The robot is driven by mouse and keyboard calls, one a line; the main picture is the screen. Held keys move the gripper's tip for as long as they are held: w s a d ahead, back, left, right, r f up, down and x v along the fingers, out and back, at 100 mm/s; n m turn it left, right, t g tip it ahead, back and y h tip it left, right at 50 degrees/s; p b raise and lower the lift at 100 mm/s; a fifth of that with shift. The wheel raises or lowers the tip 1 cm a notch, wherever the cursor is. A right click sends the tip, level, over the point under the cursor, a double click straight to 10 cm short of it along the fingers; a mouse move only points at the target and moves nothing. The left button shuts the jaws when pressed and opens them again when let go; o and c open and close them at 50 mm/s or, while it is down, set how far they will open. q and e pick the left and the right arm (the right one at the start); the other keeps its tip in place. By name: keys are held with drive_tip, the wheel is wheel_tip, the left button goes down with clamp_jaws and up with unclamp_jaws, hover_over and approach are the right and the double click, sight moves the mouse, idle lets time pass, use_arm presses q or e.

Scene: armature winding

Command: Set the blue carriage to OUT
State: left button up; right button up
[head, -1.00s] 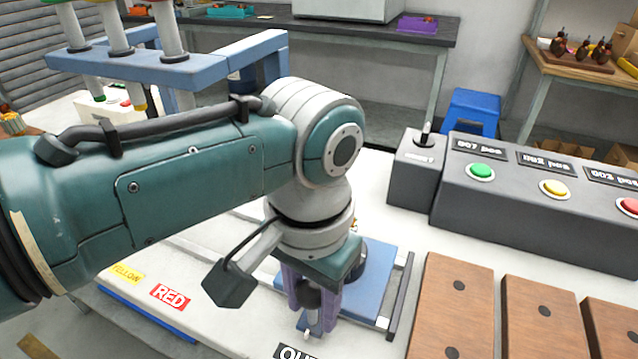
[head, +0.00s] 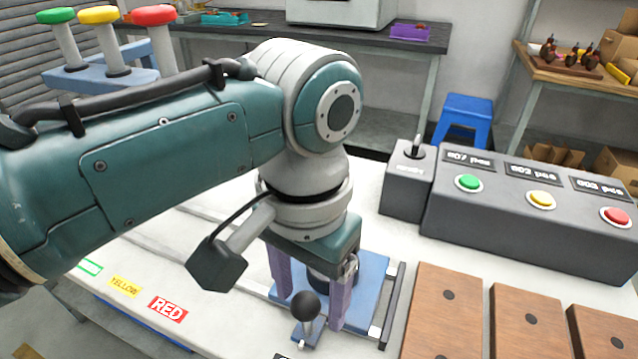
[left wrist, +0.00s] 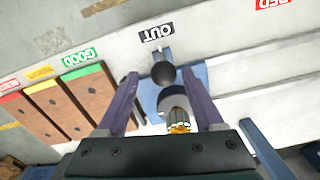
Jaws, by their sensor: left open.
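The blue carriage (head: 372,283) is a flat blue plate on the white bench. A black ball knob (head: 306,305) stands on its front part. In the left wrist view the knob (left wrist: 162,75) is close to the black OUT label (left wrist: 157,33), and the carriage (left wrist: 147,97) is partly hidden by a finger. My left gripper (head: 311,310), with purple fingers, is open over the carriage. In the left wrist view its tips stand either side of the knob, apart from it. A metal cylinder (left wrist: 175,105) shows behind the knob. My right gripper is not in view.
A dark control box (head: 530,230) with green, yellow and red buttons stands at the right, beside a smaller switch box (head: 405,185). Wooden blocks (head: 448,310) lie in front. RED (head: 167,308) and YELLOW (head: 125,287) labels are at the left. My left arm hides part of the bench.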

use_arm(q)
wheel_tip(320, 180, up, 5)
drive_tip(key=shift+r+p, duration=0.2)
drive_tip(key=shift+p, duration=0.25)
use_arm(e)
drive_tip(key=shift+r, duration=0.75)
